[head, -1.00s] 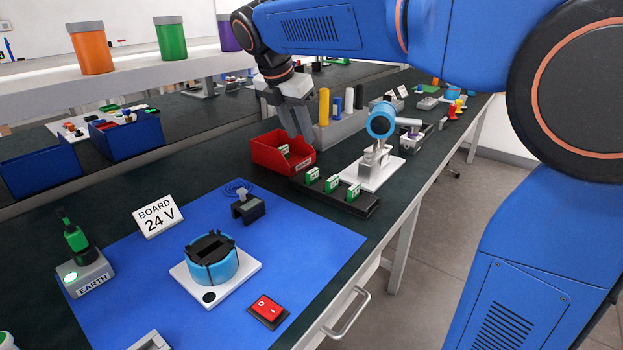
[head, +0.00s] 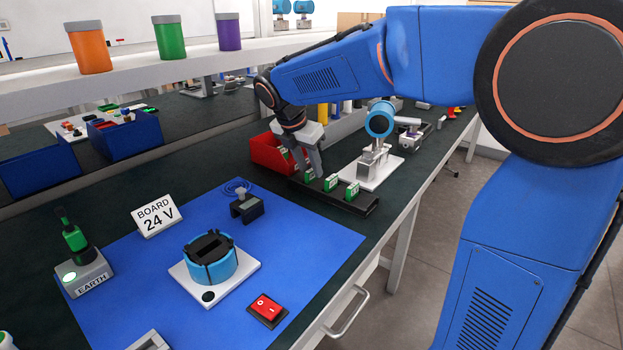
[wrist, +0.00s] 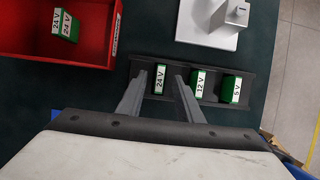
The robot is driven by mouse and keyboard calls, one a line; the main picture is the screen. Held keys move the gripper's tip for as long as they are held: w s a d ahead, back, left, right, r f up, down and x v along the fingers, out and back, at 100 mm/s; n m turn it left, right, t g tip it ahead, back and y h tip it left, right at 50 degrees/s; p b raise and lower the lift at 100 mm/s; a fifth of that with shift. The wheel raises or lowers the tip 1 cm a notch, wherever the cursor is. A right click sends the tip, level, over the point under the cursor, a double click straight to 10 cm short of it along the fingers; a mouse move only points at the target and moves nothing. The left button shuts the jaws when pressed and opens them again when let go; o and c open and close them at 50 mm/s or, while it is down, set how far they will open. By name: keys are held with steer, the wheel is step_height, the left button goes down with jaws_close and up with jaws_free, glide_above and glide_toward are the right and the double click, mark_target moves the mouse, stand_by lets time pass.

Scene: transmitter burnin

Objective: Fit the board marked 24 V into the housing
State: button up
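My gripper (head: 313,160) is open above the left end of the black board rack (head: 348,198). In the wrist view its two fingers (wrist: 157,92) stand apart on either side of the green board marked 24 V (wrist: 160,79); I cannot tell whether they are down at its level. The rack also holds boards marked 12 V (wrist: 198,83) and 5 V (wrist: 232,90). The blue round housing (head: 222,266), with a dark slotted top, stands on a white plate on the blue mat (head: 310,236).
A sign (head: 157,215) reads BOARD 24 V. A red switch (head: 267,309), an EARTH block (head: 84,275) and a small black stand (head: 247,208) are around the housing. A white-based fixture (head: 372,166) stands close behind the rack.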

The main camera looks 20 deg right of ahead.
steer(key=shift+w+d+f, duration=0.1)
steer(key=shift+f, duration=0.35)
jaws_close()
steer(key=shift+r, duration=0.1)
